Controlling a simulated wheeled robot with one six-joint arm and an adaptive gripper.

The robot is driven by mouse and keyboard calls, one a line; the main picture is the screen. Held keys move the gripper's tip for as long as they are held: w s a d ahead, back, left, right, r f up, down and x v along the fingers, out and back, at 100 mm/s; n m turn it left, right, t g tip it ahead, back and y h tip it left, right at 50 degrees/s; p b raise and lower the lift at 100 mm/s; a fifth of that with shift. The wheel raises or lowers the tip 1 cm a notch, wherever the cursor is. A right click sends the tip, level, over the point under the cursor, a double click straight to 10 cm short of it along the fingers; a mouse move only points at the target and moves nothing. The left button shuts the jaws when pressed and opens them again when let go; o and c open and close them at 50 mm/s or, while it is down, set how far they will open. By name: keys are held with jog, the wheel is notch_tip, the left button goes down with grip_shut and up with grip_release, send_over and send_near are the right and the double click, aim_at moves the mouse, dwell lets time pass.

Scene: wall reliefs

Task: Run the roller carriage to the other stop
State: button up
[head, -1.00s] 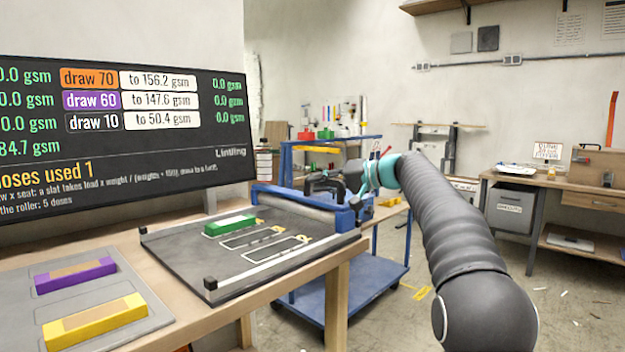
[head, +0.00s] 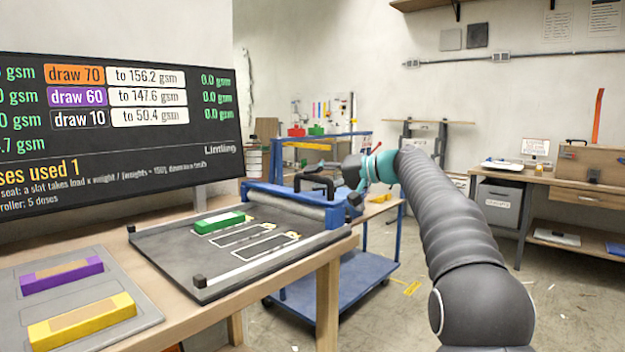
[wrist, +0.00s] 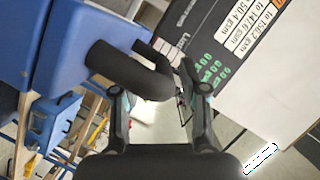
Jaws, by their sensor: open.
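The roller carriage (head: 285,203) is a blue frame with a roller across the far end of the dark bed (head: 185,258). Its black arched handle (head: 316,180) stands on top, and it also shows large in the wrist view (wrist: 128,72). My gripper (head: 340,176) is open, just right of the handle in the head view. In the wrist view my gripper's fingers (wrist: 160,92) are spread, with the handle's curved end at or just beyond the gap. I cannot tell whether they touch. A green slat (head: 220,222) lies on the bed beside two empty outlined slots.
Pale rails edge the bed, with black end stops (head: 199,282) at the near end. A grey tray (head: 115,292) holds purple (head: 62,275) and yellow (head: 82,320) slats. A dark display (head: 120,140) stands behind. A blue cart (head: 350,275) is beyond the table.

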jog(key=v, duration=1)
jog(key=shift+d, duration=0.15)
dwell(0.9)
